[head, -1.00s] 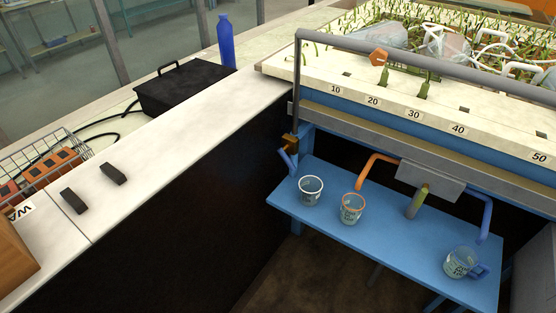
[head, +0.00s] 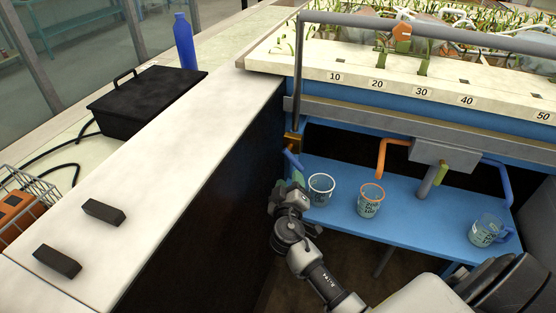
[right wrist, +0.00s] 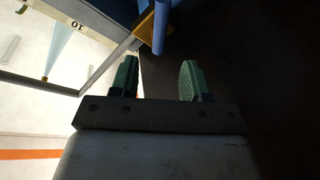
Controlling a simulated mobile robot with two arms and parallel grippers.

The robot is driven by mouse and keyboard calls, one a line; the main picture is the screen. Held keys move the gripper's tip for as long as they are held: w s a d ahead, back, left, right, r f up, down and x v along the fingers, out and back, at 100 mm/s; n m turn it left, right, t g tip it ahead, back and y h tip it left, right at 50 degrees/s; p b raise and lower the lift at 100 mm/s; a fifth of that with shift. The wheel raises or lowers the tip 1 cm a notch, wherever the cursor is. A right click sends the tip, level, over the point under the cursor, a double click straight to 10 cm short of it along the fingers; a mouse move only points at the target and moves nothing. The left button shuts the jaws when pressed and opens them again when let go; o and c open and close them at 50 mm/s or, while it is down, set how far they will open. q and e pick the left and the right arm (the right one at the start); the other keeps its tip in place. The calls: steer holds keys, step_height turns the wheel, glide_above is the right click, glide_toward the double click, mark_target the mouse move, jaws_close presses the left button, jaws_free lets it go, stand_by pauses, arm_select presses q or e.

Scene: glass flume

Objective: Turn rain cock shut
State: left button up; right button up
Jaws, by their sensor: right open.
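A small brass cock (head: 292,143) sits at the foot of the upright grey pipe, at the left end of the blue flume frame. A blue lever or spout (head: 293,160) slants down from it. In the right wrist view the brass piece (right wrist: 148,24) and the blue bar (right wrist: 161,28) are beyond the fingers, near the top. My right gripper (head: 291,187) is just below the blue part, open, with nothing between its green fingers (right wrist: 158,80). It looks apart from the cock. My left gripper is not in view.
A white-rimmed cup (head: 320,190), an orange-rimmed cup (head: 370,200) and a blue-handled cup (head: 487,231) stand on the blue shelf (head: 420,225). The grey pipe (head: 298,75) rises above the cock.

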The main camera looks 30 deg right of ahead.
mark_target(292, 161)
steer(key=x, duration=0.9)
steer(key=shift+w+d+f, duration=0.1)
steer(key=shift+w+d, duration=0.1)
steer(key=shift+d, duration=0.15)
jaws_close()
